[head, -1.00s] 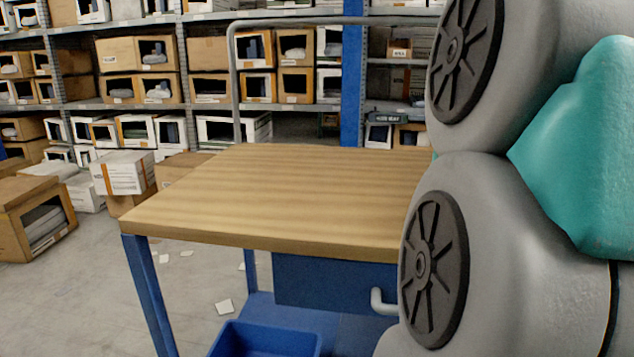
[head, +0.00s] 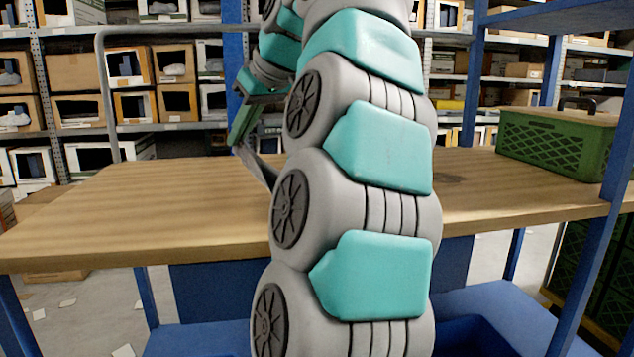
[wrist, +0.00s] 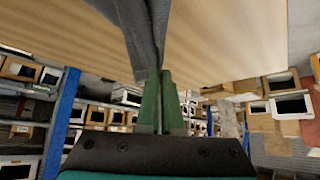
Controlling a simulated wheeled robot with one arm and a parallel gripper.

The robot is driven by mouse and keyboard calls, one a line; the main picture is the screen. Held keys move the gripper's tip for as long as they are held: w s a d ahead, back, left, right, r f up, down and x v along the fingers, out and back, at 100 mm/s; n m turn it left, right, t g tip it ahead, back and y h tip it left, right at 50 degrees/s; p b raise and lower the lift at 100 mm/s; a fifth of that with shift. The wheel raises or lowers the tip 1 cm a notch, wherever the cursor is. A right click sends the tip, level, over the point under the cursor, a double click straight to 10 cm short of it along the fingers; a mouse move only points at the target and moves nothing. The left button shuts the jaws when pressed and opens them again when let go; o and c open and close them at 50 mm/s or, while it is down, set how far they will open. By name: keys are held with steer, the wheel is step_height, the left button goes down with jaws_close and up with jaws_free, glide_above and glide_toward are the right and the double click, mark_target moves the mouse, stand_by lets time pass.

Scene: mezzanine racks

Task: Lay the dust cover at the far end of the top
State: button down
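The wooden top (head: 130,205) of a blue-framed bench spans the head view. My gripper (head: 238,138) is over its far part, partly behind my arm. In the wrist view my gripper's green fingers (wrist: 159,80) are closed together on a dark grey cloth, the dust cover (wrist: 143,30). The cover hangs as a narrow, folded strip. In the head view the cover (head: 257,165) slants down from the fingers towards the top; its lower end is hidden behind my arm, so I cannot tell if it touches the wood.
A green crate (head: 555,140) with a dark handle stands at the right of the top. Blue posts (head: 600,220) rise at the right. A grey rail (head: 105,90) stands behind the top. Racks of boxes fill the background. The left of the top is bare.

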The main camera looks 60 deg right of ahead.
steer(key=shift+w+d+f+p, duration=0.25)
steer(key=shift+w+f, duration=0.6)
steer(key=shift+w, duration=1.65)
steer(key=shift+w+d+f+p, duration=0.3)
steer(key=shift+w+f, duration=0.55)
steer(key=shift+w, duration=1.7)
steer(key=shift+w+d+f+p, duration=0.1)
steer(key=shift+w+f+p, duration=0.5)
steer(key=shift+w, duration=1.9)
steer(key=shift+f, duration=0.25)
steer(key=shift+c, duration=1.8)
jaws_free()
steer(key=shift+r, duration=0.1)
steer(key=v, duration=0.7)
steer(key=shift+s+r, duration=0.2)
steer(key=shift+r, duration=0.05)
